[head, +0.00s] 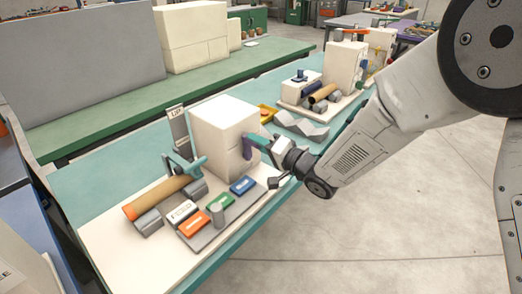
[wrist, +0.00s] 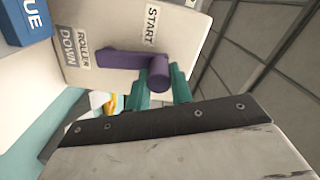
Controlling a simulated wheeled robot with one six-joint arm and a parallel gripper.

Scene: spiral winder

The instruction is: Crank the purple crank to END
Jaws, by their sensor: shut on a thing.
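The purple crank (wrist: 125,60) is on the side face of a cream box (head: 222,122), and it also shows in the head view (head: 247,148). In the wrist view its arm runs left to right, with the round handle (wrist: 159,73) at the right end, beside the START label (wrist: 151,27). A ROLLER DOWN label (wrist: 76,48) is at the other end. No END label is readable. My gripper (wrist: 163,86) has its green fingers either side of the handle and is shut on it. In the head view my gripper (head: 262,143) reaches the box from the right.
The cream base board (head: 115,237) holds a brown roller (head: 155,197), an UP sign (head: 178,113) and orange, green and blue blocks. A grey wavy piece (head: 301,125) and a second similar device stand behind. Open floor lies right of the bench.

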